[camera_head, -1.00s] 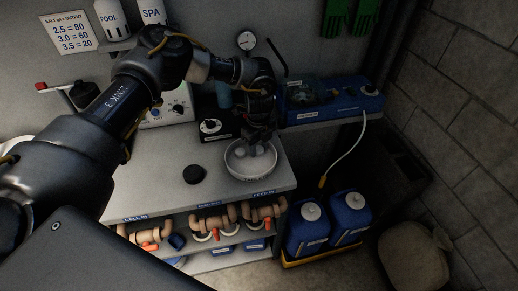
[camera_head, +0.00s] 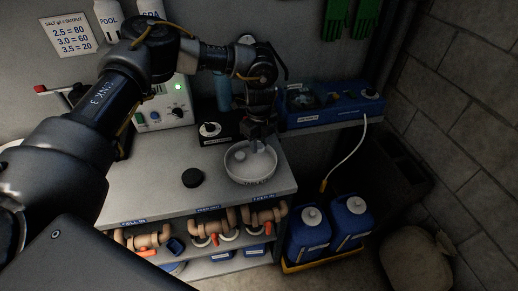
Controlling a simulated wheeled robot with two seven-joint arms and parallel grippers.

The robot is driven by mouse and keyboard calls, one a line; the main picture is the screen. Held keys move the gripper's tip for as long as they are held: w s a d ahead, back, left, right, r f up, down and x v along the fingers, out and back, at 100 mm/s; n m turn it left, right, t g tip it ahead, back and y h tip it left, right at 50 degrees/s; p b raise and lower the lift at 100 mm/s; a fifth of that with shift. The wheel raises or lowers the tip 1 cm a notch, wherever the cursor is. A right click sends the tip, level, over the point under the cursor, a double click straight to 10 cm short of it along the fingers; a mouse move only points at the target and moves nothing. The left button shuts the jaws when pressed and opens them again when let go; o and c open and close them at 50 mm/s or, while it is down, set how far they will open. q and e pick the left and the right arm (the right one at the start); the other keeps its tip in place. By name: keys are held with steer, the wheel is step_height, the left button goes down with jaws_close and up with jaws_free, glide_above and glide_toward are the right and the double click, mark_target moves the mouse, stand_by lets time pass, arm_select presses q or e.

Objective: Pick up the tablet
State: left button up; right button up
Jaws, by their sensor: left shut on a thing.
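A round white bowl (camera_head: 251,178) stands on the grey bench top near its right end. A small pale tablet (camera_head: 240,155) lies inside it at the left. My left gripper (camera_head: 260,143) reaches down over the back right of the bowl. It is shut on another pale tablet (camera_head: 258,148), which shows just under the fingertips. Whether this tablet is clear of the bowl floor is hard to tell. My right gripper is not in view.
A black round cap (camera_head: 192,177) lies left of the bowl. A control box (camera_head: 165,113) with a lit green light and a blue tray (camera_head: 330,106) stand behind. Blue jugs (camera_head: 308,236) sit low at the right. Pipes run below the bench top.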

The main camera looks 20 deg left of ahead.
arm_select(q)
steer(key=s+d+r+b, duration=0.45)
steer(key=s+r, duration=0.45)
steer(key=s, duration=0.3)
steer(key=a+r+n, duration=0.1)
steer(key=n, duration=0.5)
steer(key=a+r+n, duration=0.1)
steer(key=n, duration=0.6)
steer(key=r+n, duration=0.2)
steer(key=n, duration=0.4)
steer(key=shift+a+p, duration=0.4)
